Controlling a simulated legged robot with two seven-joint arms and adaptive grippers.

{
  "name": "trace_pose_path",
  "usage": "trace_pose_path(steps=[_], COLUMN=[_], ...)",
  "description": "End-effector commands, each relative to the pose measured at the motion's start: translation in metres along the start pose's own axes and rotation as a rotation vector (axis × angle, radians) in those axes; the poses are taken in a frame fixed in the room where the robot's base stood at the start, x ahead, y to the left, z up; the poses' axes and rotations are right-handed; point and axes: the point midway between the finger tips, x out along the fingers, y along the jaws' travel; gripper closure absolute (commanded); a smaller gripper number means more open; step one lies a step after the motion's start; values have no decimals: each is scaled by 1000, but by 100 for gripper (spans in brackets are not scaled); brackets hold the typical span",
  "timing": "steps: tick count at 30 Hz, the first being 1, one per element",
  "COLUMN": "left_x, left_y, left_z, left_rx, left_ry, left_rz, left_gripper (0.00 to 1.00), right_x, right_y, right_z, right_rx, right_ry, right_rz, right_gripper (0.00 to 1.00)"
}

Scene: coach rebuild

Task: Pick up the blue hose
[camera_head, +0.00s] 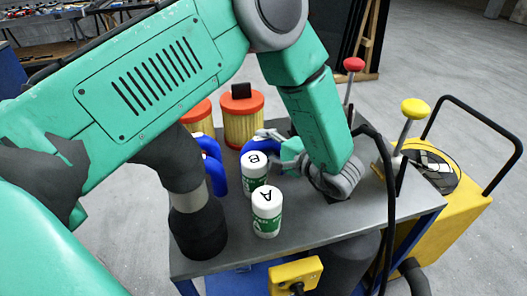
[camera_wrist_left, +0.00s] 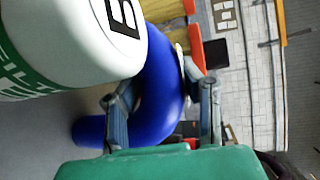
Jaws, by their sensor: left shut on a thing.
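A curved blue hose (camera_head: 257,139) is on the grey cart top, behind the white bottle marked B. My left gripper (camera_head: 278,146) reaches it from the right, and its fingers are partly hidden. In the left wrist view the blue hose (camera_wrist_left: 165,75) lies between the two fingers of my left gripper (camera_wrist_left: 162,100), which is shut on it. The bottle hides part of the hose there. My right gripper is not in view.
Bottle B (camera_head: 254,172) and bottle A (camera_head: 267,212) stand close to the left gripper. Orange-and-yellow filters (camera_head: 243,120) stand behind. Levers with red (camera_head: 353,64) and yellow (camera_head: 414,109) knobs rise on the right, beside a black cable.

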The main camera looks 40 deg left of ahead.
Motion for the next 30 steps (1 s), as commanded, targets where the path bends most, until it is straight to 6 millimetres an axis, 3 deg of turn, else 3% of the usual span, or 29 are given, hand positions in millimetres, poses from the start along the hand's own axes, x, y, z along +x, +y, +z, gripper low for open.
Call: trace_pose_path(steps=[8, 30], left_x=[-4, -26], left_y=[-16, -149], left_z=[1, 15], left_rx=[-4, -4], left_ry=[3, 2], left_rz=[7, 2], left_gripper=[100, 100], right_x=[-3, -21], right_y=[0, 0], right_z=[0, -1], right_rx=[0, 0], right_ry=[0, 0], right_rz=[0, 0], right_gripper=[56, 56])
